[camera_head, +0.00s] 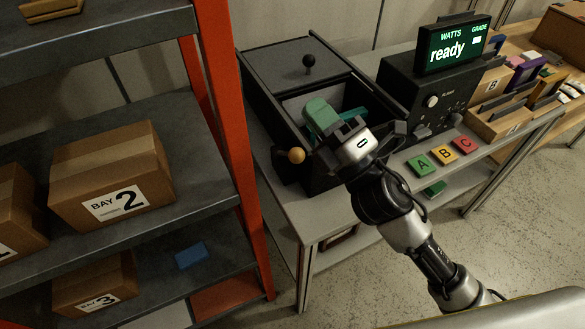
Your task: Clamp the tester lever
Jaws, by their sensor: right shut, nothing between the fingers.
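The tester is a black unit (420,100) on the bench, with a green-lit display (452,48) reading "WATTS", "GRADE" and "ready". To its left is an open black box (270,105) with a lidded rear part. A lever with an orange ball knob (296,155) is at its front left, and a black ball knob (309,61) stands on the lid. I cannot tell which is the tester lever. A green pump-like part (321,115) sits in the box, partly hidden by my right gripper (338,138). That gripper is shut and empty, right of the orange knob. My left gripper is out of view.
Green A (422,166), yellow B (444,154) and red C (465,145) blocks lie along the bench front. A shelf rack with an orange-red post (232,130) and cardboard boxes (110,183) stands close on the left. Wooden bins (500,122) are at the right.

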